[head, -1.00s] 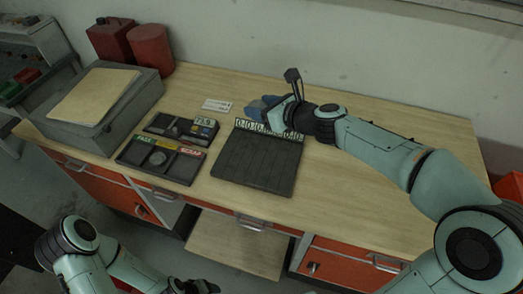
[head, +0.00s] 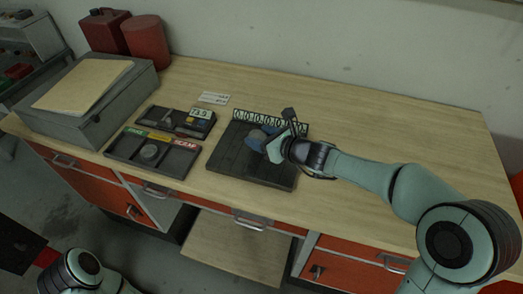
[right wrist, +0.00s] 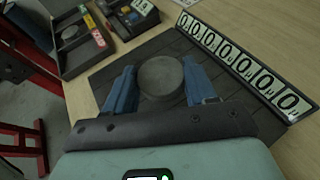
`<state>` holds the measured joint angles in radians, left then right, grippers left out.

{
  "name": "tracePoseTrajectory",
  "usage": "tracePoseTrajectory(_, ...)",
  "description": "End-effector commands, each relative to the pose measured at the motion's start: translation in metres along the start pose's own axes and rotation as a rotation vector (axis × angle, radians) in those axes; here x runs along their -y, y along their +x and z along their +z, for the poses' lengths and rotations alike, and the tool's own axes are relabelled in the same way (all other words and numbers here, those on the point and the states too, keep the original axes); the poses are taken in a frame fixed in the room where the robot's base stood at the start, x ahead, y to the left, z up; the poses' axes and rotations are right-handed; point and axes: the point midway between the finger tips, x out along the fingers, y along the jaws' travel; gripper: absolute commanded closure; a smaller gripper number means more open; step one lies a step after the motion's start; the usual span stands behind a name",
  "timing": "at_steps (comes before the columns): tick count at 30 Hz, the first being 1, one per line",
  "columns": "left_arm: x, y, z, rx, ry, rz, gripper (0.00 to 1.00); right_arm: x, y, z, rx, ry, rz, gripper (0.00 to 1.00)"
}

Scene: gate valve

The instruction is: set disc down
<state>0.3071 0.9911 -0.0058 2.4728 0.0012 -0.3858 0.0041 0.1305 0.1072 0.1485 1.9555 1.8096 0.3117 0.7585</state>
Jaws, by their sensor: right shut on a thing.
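A grey round disc (right wrist: 161,77) is between the blue fingers of my right gripper (right wrist: 162,88) in the right wrist view. The gripper is shut on it, one finger on each side. In the head view my right gripper (head: 258,139) is over the upper middle of a dark grooved board (head: 232,165), and the disc is mostly hidden. I cannot tell whether the disc touches the board. My left gripper is out of view; only part of that arm shows at lower left.
Left of the board is a sorting tray (head: 188,165) with green, yellow and red labels and a round piece (head: 150,152) in its middle. Behind it is a dark tray with a display reading 73.9 (head: 201,113). A grey case (head: 120,102) stands further left. The table's right side is clear.

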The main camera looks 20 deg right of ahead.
Motion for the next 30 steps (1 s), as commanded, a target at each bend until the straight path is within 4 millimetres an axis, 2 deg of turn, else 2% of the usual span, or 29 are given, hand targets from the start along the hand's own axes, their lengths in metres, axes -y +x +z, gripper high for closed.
tracePoseTrajectory(3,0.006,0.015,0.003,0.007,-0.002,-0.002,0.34,-0.001,0.009,-0.022,-0.003,0.002,0.002,0.89)
tracePoseTrajectory(6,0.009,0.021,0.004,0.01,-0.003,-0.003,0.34,0.0,0.013,-0.033,-0.001,0.002,0.001,0.89)
tracePoseTrajectory(20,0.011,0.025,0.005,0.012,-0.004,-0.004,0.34,0.0,0.015,-0.038,0.001,0.0,0.0,0.89)
tracePoseTrajectory(21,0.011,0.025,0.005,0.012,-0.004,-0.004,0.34,0.0,0.016,-0.039,-0.002,0.0,0.0,0.38)
tracePoseTrajectory(23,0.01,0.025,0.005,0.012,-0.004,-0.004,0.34,0.0,0.015,-0.038,-0.002,0.0,0.0,0.19)
tracePoseTrajectory(30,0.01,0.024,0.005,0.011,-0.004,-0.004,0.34,0.0,0.015,-0.038,-0.002,0.001,0.0,0.19)
